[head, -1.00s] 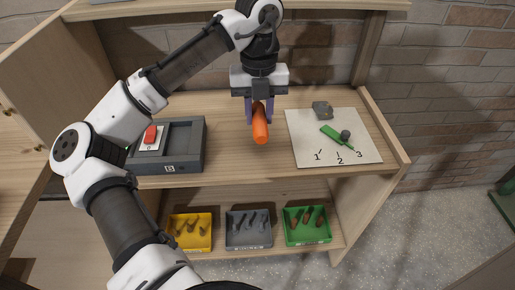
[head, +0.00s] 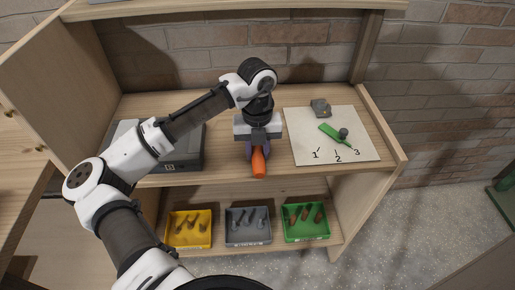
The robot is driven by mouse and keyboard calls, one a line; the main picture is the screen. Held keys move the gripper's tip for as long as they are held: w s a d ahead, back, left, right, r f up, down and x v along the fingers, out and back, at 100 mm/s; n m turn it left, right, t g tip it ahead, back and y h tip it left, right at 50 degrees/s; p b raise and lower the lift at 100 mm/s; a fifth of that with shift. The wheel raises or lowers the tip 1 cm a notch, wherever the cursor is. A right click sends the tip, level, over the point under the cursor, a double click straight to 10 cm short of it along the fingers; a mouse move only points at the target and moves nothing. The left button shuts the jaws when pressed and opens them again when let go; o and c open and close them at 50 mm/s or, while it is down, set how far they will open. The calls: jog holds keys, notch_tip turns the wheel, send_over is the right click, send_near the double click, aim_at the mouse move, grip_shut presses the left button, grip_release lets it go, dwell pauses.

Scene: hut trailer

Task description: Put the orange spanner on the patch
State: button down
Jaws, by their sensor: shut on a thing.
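My gripper (head: 257,150) is shut on the orange spanner (head: 259,164), whose thick orange end points toward the front edge of the upper shelf. The rest of the spanner is hidden by the gripper. The pale patch (head: 333,152), marked 1, 2 and 3, lies on the shelf to the right of the gripper, apart from it. A green tool (head: 334,134) with a dark round knob (head: 344,132) and a grey block (head: 320,107) are on the patch.
A dark grey case (head: 188,158) sits at the left, partly behind my arm. Yellow (head: 205,240), grey (head: 264,240) and green (head: 305,236) trays with small parts stand on the lower shelf. A wooden side panel (head: 382,123) bounds the shelf at the right.

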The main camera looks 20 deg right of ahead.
jog(key=shift+f, duration=0.15)
jog(key=c, duration=1.1)
grip_release()
notch_tip(320, 180, up, 12)
jog(key=b, duration=0.1)
jog(key=shift+w+r+b, duration=0.2)
jog(key=shift+w+b, duration=0.1)
jog(key=shift+w, duration=0.1)
jog(key=shift+d, duration=0.2)
